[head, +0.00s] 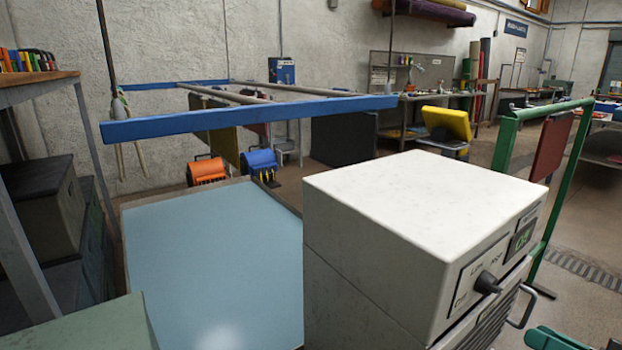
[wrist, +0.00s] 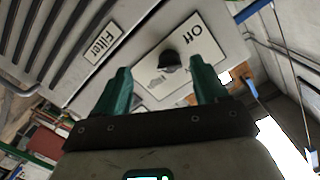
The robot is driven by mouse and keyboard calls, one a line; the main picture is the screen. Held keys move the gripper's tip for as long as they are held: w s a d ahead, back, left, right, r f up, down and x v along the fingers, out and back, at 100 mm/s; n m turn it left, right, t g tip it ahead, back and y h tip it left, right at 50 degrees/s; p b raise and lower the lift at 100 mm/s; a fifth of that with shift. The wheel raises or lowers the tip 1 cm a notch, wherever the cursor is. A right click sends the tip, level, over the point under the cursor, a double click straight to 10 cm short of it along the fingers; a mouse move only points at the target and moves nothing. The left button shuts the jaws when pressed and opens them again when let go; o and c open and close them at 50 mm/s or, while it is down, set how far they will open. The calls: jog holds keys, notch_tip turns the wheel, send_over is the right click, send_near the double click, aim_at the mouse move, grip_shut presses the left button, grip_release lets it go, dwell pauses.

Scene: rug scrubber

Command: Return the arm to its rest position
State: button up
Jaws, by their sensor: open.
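My gripper (wrist: 160,68) shows in the wrist view with its two green fingers spread apart. Nothing is between the fingers. Beyond them is the front panel of the white machine, seen tilted, with a black knob (wrist: 170,61) and an "Off" label. No contact between the fingers and the knob is visible; the exact gap cannot be told. In the head view, the white machine (head: 410,205) stands at the right centre with its knob (head: 487,283) on the front.
A metal handle (head: 525,305) sticks out from the machine's front. A pale blue basin (head: 210,265) lies left of the machine, under a blue-ended overhead frame (head: 250,118). A green frame (head: 500,140) stands at the right. Open floor (head: 590,225) lies right of it.

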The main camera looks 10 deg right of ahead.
jog(key=a+f+g, duration=0.6)
jog(key=a+f, duration=0.3)
jog(key=f, duration=0.6)
jog(key=s+a+f+n+g+h, duration=0.1)
jog(key=s+a+f+g+h, duration=0.1)
jog(key=s+a+f+g, duration=0.3)
jog(key=s+a+f+g+h, duration=0.1)
jog(key=s+f+h, duration=0.15)
jog(key=s, duration=0.35)
jog(key=s+a+f+n+g+h, duration=0.1)
jog(key=s+a+f+g+h, duration=0.15)
jog(key=s+f, duration=0.3)
notch_tip(320, 180, up, 14)
jog(key=p, duration=1.3)
jog(key=shift+s+d+y, duration=0.2)
jog(key=shift+y, duration=0.2)
